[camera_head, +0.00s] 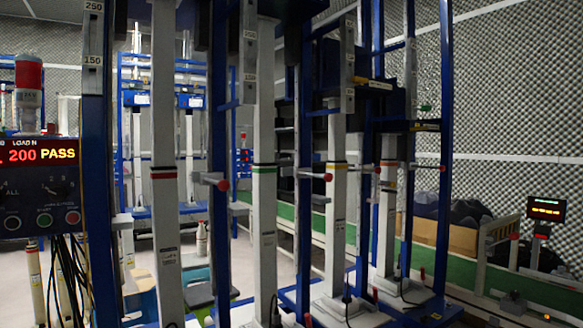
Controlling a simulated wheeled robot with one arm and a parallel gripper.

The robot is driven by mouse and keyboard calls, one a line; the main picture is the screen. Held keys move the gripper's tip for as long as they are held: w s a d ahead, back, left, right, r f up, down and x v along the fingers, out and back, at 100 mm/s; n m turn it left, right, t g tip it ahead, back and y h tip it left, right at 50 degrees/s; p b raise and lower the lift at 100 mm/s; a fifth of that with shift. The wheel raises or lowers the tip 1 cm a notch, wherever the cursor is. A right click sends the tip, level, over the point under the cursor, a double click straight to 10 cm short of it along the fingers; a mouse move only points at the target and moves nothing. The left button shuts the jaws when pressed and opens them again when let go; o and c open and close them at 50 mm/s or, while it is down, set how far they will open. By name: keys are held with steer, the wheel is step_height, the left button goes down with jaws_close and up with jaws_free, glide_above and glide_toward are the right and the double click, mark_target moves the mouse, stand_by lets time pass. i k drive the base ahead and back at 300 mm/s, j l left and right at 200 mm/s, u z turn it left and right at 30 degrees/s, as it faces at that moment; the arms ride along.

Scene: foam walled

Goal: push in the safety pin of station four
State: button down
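A row of upright grey columns in blue frames runs from left to right, with coloured bands: a red-banded column (165,215), a green-banded column (264,225), a yellow-banded column (336,215) and a far column (386,225) with red and orange bands. Pins with red knobs stick out beside them: a left pin (223,185), a middle pin (327,177), and a right pin (442,168) by the far column. I cannot read a station number, so which is station four is unclear. How deep each pin sits cannot be told. My gripper is not in view.
A control panel (40,188) reads "200 PASS" at the left, under a red-topped lamp (29,85). Blue uprights stand close in front. Pale floor (285,262) shows between columns.

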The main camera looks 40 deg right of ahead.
mark_target(442, 168)
steer(key=z, duration=2.4)
steer(key=i+l, duration=0.35)
steer(key=i, duration=0.15)
steer(key=z, duration=0.05)
